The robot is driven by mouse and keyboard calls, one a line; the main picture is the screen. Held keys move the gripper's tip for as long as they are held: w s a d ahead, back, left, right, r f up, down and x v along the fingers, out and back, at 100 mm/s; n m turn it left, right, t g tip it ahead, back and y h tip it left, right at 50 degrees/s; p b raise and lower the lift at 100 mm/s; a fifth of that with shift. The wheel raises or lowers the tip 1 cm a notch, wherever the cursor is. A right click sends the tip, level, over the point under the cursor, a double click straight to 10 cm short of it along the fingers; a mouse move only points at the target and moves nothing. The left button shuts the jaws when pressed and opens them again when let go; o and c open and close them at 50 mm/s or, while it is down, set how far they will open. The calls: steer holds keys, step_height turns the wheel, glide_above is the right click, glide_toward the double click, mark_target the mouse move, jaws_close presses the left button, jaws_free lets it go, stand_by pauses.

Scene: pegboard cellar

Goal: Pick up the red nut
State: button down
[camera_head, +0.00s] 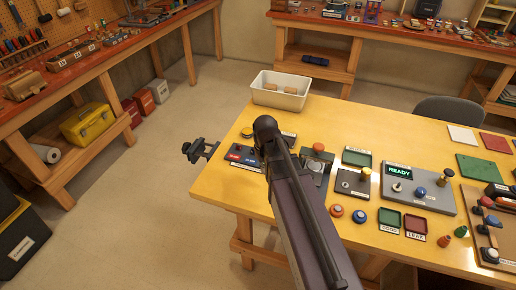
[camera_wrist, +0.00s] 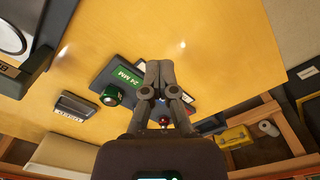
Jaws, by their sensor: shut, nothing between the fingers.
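A dark plate (camera_head: 246,161) with coloured labels lies near the left end of the yellow table (camera_head: 222,186). The red nut (camera_head: 238,147) appears as a small red piece on it, beside a blue one (camera_head: 252,151). In the wrist view my gripper (camera_wrist: 155,92) is shut and empty over the plate (camera_wrist: 108,73). The red nut (camera_wrist: 164,121) shows just below the fingers, partly covered by my gripper. A green nut (camera_wrist: 112,95) stands by the "24 MM" label. In the head view my arm covers part of the plate, and the fingertips cannot be made out.
A dark vise (camera_head: 200,150) sits at the table's left edge, close to the plate. A white bin (camera_head: 280,92) holding brown pieces stands at the back. Several panels, knobs and small trays (camera_head: 415,225) fill the right side. The front left of the table is clear.

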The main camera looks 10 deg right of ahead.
steer(key=s+m, duration=0.3)
steer(key=s, duration=0.4)
steer(key=shift+s, duration=0.3)
steer(key=c, duration=1.3)
jaws_free()
steer(key=shift+c, duration=0.2)
steer(key=o, duration=0.7)
steer(key=shift+o, duration=0.2)
